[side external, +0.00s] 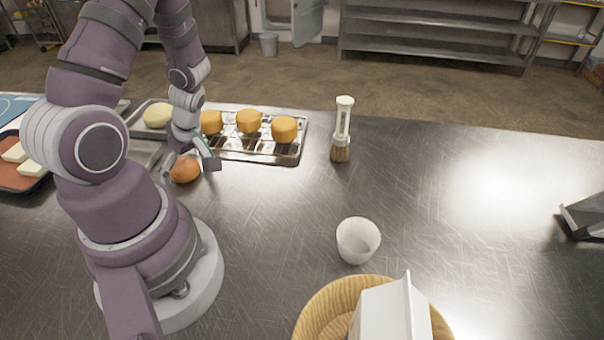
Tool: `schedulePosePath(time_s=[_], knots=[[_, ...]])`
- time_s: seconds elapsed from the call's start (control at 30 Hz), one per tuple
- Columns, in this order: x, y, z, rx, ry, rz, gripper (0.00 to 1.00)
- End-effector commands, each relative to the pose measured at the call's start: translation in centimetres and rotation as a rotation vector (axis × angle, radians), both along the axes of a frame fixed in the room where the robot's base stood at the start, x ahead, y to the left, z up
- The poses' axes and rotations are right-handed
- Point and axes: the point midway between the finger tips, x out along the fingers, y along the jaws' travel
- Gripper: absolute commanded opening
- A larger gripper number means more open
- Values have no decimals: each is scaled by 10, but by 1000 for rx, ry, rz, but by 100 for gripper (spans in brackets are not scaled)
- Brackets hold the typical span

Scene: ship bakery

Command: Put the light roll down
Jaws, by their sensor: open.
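A brown roll (185,170) rests on the metal counter, just in front of a wire rack. My gripper (192,163) is right at this roll, pointing down, with its fingers open around or beside it; I cannot tell whether they touch it. A pale, light-coloured roll (157,115) lies on a tray at the back left, behind my arm. My gripper is apart from the pale roll.
A wire rack (262,155) holds several golden cakes. A pastry brush (342,130) stands upright to its right. A white cup (358,240) and a round basket (312,312) with a white box (385,312) are at the front. The right counter is mostly clear.

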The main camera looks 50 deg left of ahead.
Motion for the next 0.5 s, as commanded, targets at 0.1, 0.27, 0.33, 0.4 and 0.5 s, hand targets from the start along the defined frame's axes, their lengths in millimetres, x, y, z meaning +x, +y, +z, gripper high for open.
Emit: schedulePosePath(time_s=[0.1,0.27,0.33,0.4,0.5], knots=[[0,0,0,0,0,0,91],[1,0,5,1,-3,-1,91],[3,-3,14,2,-5,-3,91],[5,-8,26,3,-6,-4,91],[9,-16,48,5,-9,-5,91]])
